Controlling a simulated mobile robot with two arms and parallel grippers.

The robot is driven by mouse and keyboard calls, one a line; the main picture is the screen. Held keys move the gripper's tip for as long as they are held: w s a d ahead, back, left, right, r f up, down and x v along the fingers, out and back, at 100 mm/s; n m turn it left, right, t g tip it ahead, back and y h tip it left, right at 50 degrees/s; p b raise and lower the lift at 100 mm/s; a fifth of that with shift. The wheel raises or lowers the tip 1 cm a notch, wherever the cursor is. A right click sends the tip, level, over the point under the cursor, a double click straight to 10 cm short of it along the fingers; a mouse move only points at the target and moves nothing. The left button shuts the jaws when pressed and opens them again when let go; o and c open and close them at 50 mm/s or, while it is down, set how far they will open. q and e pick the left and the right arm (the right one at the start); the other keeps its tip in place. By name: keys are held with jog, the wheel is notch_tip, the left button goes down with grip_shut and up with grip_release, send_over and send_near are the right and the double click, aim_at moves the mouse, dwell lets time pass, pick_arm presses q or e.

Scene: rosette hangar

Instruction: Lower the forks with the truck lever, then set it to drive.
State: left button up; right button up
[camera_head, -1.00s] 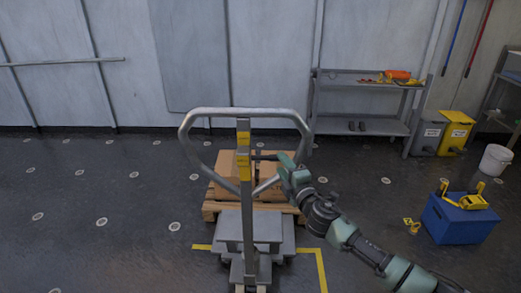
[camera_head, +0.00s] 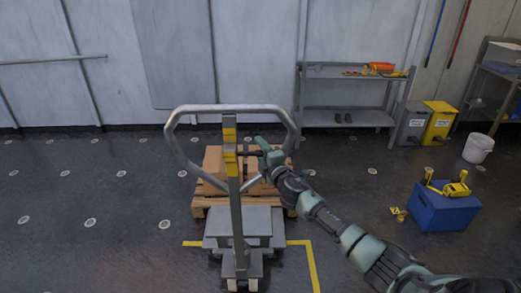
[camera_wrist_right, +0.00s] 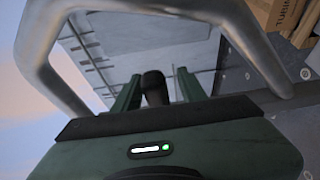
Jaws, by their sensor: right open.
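The pallet truck's steel loop handle (camera_head: 232,108) stands upright in the middle of the head view, with yellow labels (camera_head: 230,155) on its post. A short dark lever (camera_head: 247,153) sticks out to the right of the post, inside the loop. My right gripper (camera_head: 264,150) reaches in from the right at the lever's outer end. In the right wrist view, the lever's black knob (camera_wrist_right: 154,88) shows between the two green fingers, which are open with gaps on both sides. Contact cannot be told. The forks are hidden under the load. My left gripper is not in view.
A wooden pallet (camera_head: 204,205) with cardboard boxes (camera_head: 213,160) is behind the truck, near yellow floor lines (camera_head: 312,265). A blue crate (camera_head: 440,211), a white bucket (camera_head: 478,148), yellow bin (camera_head: 438,122) and grey shelf (camera_head: 345,113) stand to the right. The left floor is clear.

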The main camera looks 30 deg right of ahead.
grip_shut()
dwell(1.3)
